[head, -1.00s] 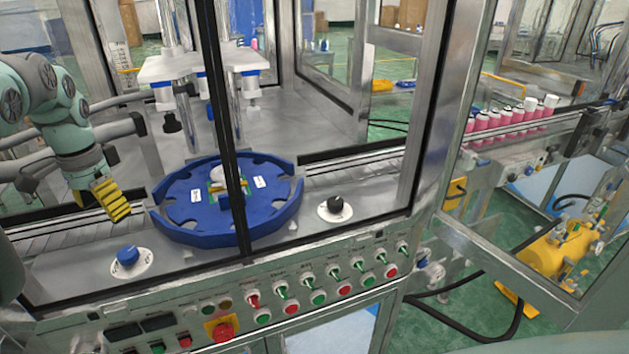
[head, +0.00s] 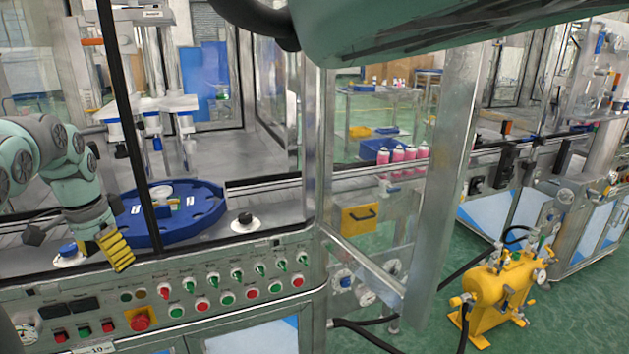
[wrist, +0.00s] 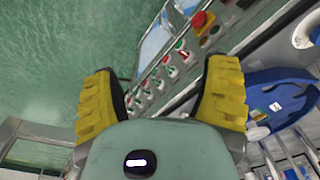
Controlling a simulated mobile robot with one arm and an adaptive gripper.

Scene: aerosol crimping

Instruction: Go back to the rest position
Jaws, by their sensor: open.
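My gripper (head: 116,251) has yellow ribbed fingers and hangs in front of the machine's control panel, at the left of the head view. In the wrist view its two fingers (wrist: 168,98) stand wide apart with nothing between them. The blue notched turntable (head: 205,218) lies behind and to the right of my gripper in the head view. It carries small white-labelled items, partly hidden by a dark frame post. In the wrist view the turntable (wrist: 265,92) is at the right, beyond the right finger.
The control panel (head: 190,290) has rows of switches and a red stop button (head: 140,322). A metal post (head: 450,180) stands right of centre. A yellow pump unit (head: 497,290) stands on the green floor. Pink cans (head: 398,157) stand on the conveyor behind.

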